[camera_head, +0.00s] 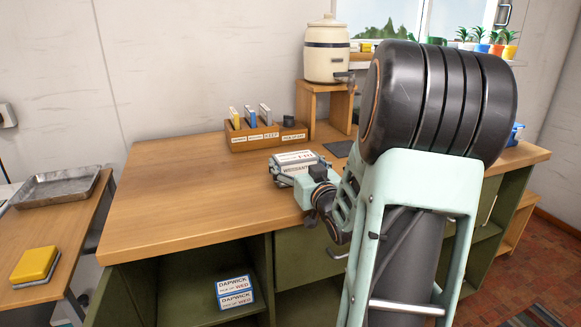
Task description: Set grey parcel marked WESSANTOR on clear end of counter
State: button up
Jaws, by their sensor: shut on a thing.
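The grey parcel (292,172) has a white label on which part of the name WESSANTOR shows. It is at the middle of the wooden counter (180,190), in front of the wooden organiser. My gripper (302,180) is shut on the parcel, reaching in from the right. My arm and fingers hide part of the parcel. I cannot tell whether it touches the counter or is held just above it. The left end of the counter is bare.
A wooden organiser (262,138) with labelled slots stands at the back. A cream dispenser (327,50) stands on a wooden stand. Blue-and-white DAPWICK boxes (236,292) sit on the shelf below. A side table at left holds a metal tray (58,186) and yellow box (36,265).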

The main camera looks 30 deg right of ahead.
jog(key=shift+w+f, duration=0.1)
jog(key=shift+f, duration=0.1)
jog(key=shift+f, duration=0.2)
jog(key=o, duration=1.5)
